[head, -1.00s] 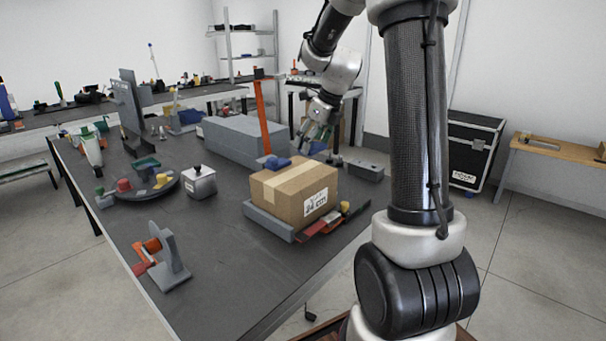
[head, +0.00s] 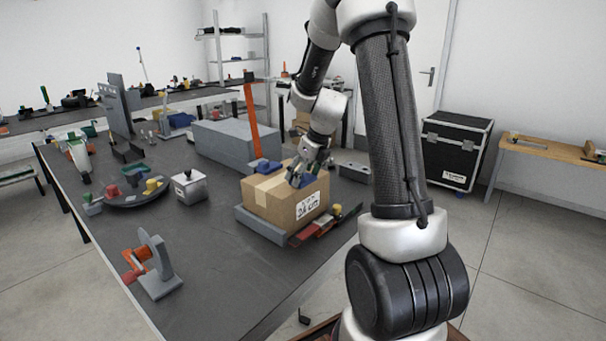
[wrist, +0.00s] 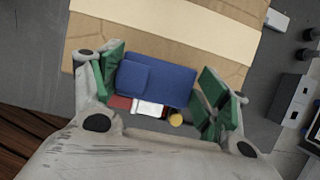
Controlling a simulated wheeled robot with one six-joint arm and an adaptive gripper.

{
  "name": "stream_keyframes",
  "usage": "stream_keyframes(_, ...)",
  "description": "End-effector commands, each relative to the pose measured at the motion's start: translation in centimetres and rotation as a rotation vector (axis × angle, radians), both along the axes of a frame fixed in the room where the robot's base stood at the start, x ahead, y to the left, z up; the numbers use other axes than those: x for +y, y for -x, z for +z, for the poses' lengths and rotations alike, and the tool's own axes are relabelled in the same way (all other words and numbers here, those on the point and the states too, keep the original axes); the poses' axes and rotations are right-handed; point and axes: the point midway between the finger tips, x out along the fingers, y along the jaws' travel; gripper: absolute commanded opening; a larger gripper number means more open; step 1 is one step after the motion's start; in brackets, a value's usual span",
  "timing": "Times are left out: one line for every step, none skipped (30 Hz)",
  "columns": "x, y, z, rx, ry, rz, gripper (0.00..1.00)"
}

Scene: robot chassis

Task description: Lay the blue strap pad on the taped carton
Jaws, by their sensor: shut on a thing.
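The taped carton (head: 271,205) is a brown box with a pale tape band across its top and a white label on its side. My gripper (head: 303,175) is over the right part of the carton's top, pointing down. It is shut on the blue strap pad (head: 299,182), which in the wrist view (wrist: 165,85) lies between the green finger pads. The carton top with its tape (wrist: 190,25) shows beyond the blue pad. I cannot tell whether the pad touches the carton.
An orange upright (head: 252,122) with a blue foot stands behind the carton. A metal box (head: 189,187) is to the left.

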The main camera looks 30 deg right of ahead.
Motion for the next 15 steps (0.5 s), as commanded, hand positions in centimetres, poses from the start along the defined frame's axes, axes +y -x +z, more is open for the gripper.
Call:
stream_keyframes(0.0,0.0,-0.09,0.0,0.0,0.0,0.59)
stream_keyframes(0.01,0.01,-0.17,0.001,-0.001,-0.001,0.59)
stream_keyframes(0.01,0.0,-0.31,0.001,-0.001,-0.001,0.59)
stream_keyframes(0.01,-0.01,-0.27,0.0,0.0,-0.001,0.81)
stream_keyframes(0.01,0.0,-0.26,0.0,0.0,-0.001,0.86)
stream_keyframes(0.01,0.0,-0.25,0.0,0.0,0.0,0.93)
stream_keyframes(0.01,-0.01,-0.24,0.0,0.0,0.0,0.97)
stream_keyframes(0.01,-0.01,-0.23,0.0,0.0,0.0,0.97)
stream_keyframes(0.01,-0.01,-0.23,0.0,0.0,0.0,0.97)
stream_keyframes(0.01,-0.01,-0.23,0.0,0.0,0.0,0.97)
stream_keyframes(0.01,-0.01,-0.23,0.0,0.0,0.0,0.97)
stream_keyframes(0.01,-0.01,-0.23,0.0,0.0,0.0,0.97)
stream_keyframes(0.01,-0.01,-0.23,0.0,0.0,0.0,0.97)
stream_keyframes(0.01,-0.01,-0.23,0.0,0.0,0.0,0.97)
stream_keyframes(0.01,-0.01,-0.23,0.0,0.0,0.0,0.97)
